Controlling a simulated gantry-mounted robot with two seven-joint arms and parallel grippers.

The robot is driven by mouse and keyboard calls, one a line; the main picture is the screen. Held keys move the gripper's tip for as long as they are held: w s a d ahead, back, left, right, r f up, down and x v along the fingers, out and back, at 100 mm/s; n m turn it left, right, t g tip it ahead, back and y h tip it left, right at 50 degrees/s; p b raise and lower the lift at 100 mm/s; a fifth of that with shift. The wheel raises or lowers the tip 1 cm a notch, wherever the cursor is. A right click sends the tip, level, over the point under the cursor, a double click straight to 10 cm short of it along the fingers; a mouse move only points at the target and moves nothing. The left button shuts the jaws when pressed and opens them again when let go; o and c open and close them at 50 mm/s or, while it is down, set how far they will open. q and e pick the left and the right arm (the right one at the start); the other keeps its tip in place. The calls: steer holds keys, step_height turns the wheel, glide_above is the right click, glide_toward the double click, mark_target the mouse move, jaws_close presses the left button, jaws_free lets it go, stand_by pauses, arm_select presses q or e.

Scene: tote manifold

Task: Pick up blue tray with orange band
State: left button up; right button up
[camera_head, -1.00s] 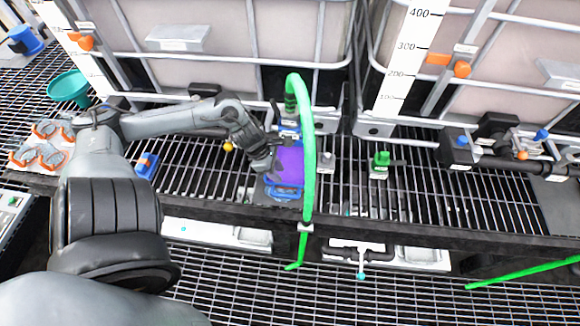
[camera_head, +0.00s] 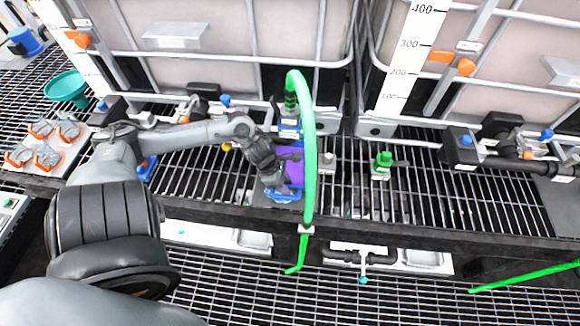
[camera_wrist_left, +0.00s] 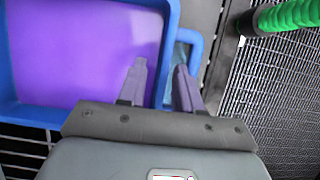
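A blue tray (camera_head: 284,195) with a purple inside stands on the grated shelf at centre. In the left wrist view, its blue rim (camera_wrist_left: 168,30) and a blue loop handle (camera_wrist_left: 195,45) show; no orange band is visible on it. My left gripper (camera_wrist_left: 160,64) is open above the tray's handle side. One finger shows over the purple inside and the other over the handle, with the rim between them; contact cannot be told. In the head view, my left gripper (camera_head: 277,182) partly covers the tray. My right gripper is not in view.
A green hose (camera_head: 309,160) arches close to the tray's right side. Large white tanks (camera_head: 240,50) stand behind. A smaller blue object (camera_head: 147,167) lies left, partly behind my arm. Grating right of the hose has a green fitting (camera_head: 382,162).

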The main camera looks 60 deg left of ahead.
arm_select(q)
jaws_close()
steer(key=shift+r, duration=0.2)
